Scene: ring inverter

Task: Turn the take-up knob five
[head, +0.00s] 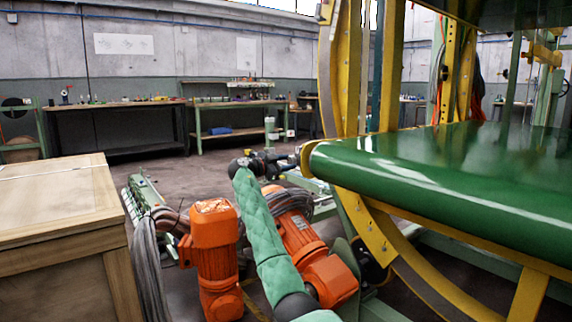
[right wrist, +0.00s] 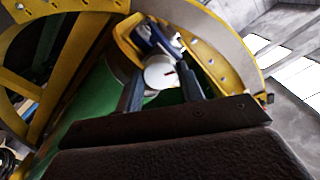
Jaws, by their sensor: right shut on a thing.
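My right arm, in a green sleeve, reaches forward in the head view, and its dark right gripper (head: 284,161) is at the near-left end of the green belt's frame. In the right wrist view the two dark fingers stand on either side of a pale round knob (right wrist: 160,73) with a small red mark, and the gripper is shut on it. A blue part shows just beyond the knob. The yellow frame surrounds this spot. In the head view the knob is too small and covered to make out. My left gripper is not in view.
The green belt (head: 450,170) and yellow curved frame (head: 420,265) fill the right side. Orange motors (head: 213,255) with grey cables stand below my arm. A wooden crate (head: 50,205) is at the left. Workbenches (head: 115,106) line the back wall, with open floor before them.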

